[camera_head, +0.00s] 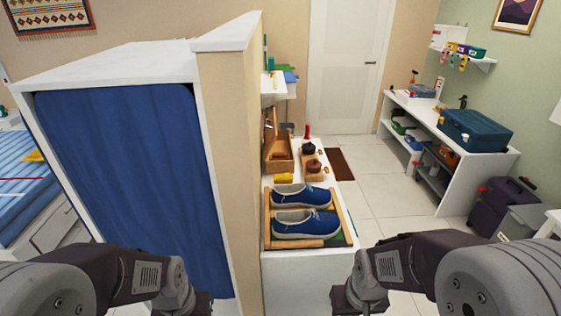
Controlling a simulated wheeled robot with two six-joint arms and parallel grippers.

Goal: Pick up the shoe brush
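No shoe brush can be told for sure at this size. A small brown item (315,166), which may be the shoe brush, sits on a small wooden board on the white bench, behind the blue shoes. A dark round item (308,148) is just behind it. My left gripper (203,303) is at the bottom edge, in front of the blue-curtained wardrobe and left of the bench.
Two blue shoes (304,196) lie in a wooden tray (266,218) at the near end of the white bench (300,280). A yellow block (284,178) and an open wooden box (279,165) are behind. A tall partition (240,150) borders the left. Floor at right is clear.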

